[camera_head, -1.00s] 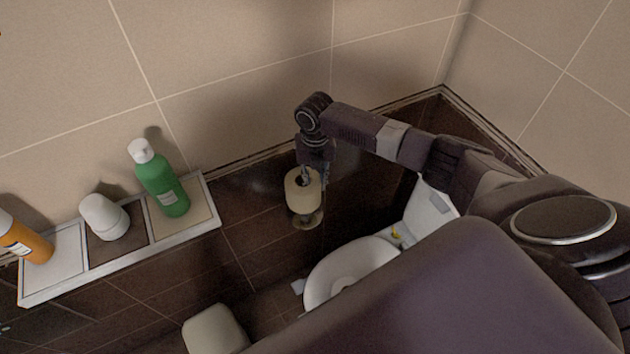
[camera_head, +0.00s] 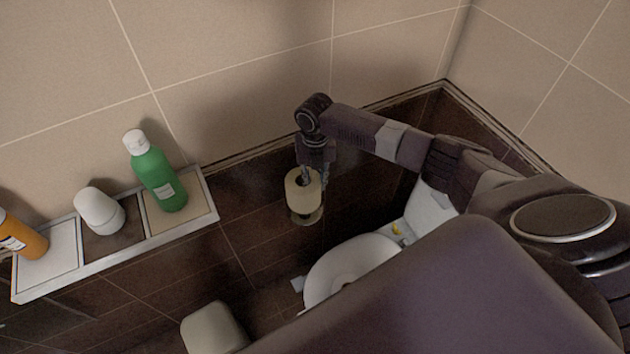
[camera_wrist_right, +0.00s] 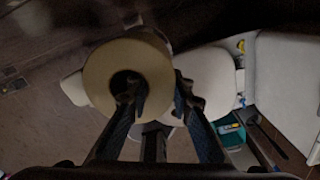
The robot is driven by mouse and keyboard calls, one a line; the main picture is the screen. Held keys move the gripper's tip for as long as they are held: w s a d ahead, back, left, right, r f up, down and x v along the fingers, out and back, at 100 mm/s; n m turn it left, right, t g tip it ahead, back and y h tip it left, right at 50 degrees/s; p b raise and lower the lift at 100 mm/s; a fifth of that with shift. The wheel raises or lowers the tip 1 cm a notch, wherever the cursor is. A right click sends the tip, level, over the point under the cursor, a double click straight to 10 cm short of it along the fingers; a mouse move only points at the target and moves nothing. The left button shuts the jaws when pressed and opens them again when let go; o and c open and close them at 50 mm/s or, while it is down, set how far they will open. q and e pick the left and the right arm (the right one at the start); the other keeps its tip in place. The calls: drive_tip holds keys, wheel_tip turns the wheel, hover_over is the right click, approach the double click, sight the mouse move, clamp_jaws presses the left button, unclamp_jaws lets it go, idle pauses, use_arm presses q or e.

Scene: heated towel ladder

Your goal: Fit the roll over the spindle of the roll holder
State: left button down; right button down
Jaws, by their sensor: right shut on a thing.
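The roll (camera_head: 297,197), pale cream with a dark core hole, hangs upright under my right gripper (camera_head: 309,176) near the dark back wall. In the right wrist view my right gripper (camera_wrist_right: 158,95) is shut on the wall of the roll (camera_wrist_right: 101,78), with one finger in the core hole and the other outside. A round, dull disc (camera_head: 308,219) shows just under the roll in the head view, apparently the base of the roll holder. The spindle is hidden, so I cannot tell whether the roll is around it. My left gripper is not in view.
A white toilet (camera_head: 335,268) stands below and right of the roll. A wall shelf (camera_head: 130,257) at left carries a green bottle (camera_head: 158,180), a white container (camera_head: 99,211) and an orange bottle (camera_head: 25,240). A pale rounded object (camera_head: 213,329) stands at the bottom.

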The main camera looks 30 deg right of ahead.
drive_tip(key=shift+f+b, duration=1.25)
drive_tip(key=shift+f, duration=0.5)
drive_tip(key=c, duration=1.6)
unclamp_jaws()
drive_tip(key=shift+r, duration=0.15)
wheel_tip(320, 180, up, 12)
drive_tip(key=shift+f, duration=0.1)
drive_tip(key=shift+s, duration=0.15)
